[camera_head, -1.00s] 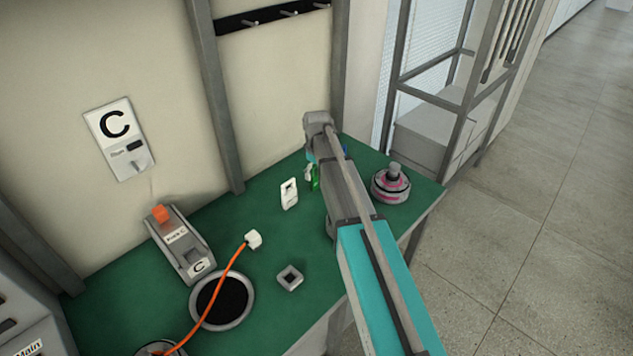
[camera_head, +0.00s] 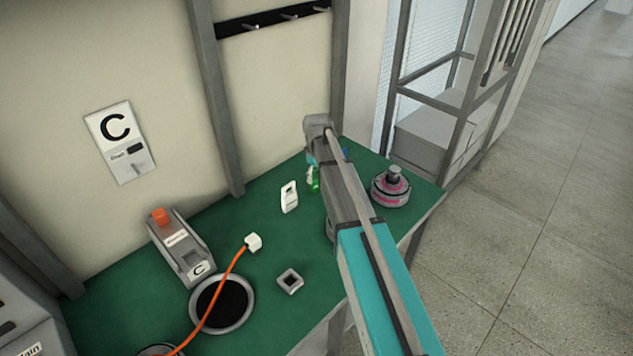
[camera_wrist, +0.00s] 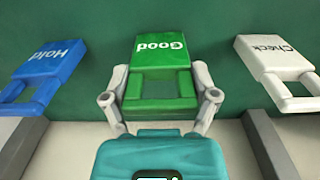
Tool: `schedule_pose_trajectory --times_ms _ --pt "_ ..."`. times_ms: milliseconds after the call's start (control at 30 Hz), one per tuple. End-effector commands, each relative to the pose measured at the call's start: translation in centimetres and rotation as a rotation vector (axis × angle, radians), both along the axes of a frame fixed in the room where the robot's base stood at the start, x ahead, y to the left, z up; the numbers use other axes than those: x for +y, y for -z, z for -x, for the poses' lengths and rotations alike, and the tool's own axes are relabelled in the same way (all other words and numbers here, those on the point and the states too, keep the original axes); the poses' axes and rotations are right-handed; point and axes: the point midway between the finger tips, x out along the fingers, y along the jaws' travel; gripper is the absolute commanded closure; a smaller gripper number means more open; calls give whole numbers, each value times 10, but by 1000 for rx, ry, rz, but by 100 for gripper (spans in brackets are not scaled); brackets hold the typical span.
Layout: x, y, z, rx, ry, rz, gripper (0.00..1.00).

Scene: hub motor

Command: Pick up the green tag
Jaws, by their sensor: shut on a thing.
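The green tag (camera_wrist: 160,56), marked "Good", sits between the fingers of my gripper (camera_wrist: 160,101) in the wrist view. The fingers are shut on its left and right sides, around its loop-shaped handle end. In the head view only a small part of the green tag (camera_head: 315,185) shows beside my arm, which hides most of my gripper.
In the wrist view a blue "Hold" tag (camera_wrist: 54,62) is at left and a white "Check" tag (camera_wrist: 270,56) at right. In the head view a white tag (camera_head: 289,197), a pink-banded motor (camera_head: 391,188), a square grey part (camera_head: 290,281) and an orange cable (camera_head: 220,287) are on the green bench.

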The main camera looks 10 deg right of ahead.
Motion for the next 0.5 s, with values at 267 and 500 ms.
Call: schedule_pose_trajectory --times_ms 267,500 --pt "0 -1 0 1 0 -1 72" --pt "0 -11 0 1 0 -1 72"
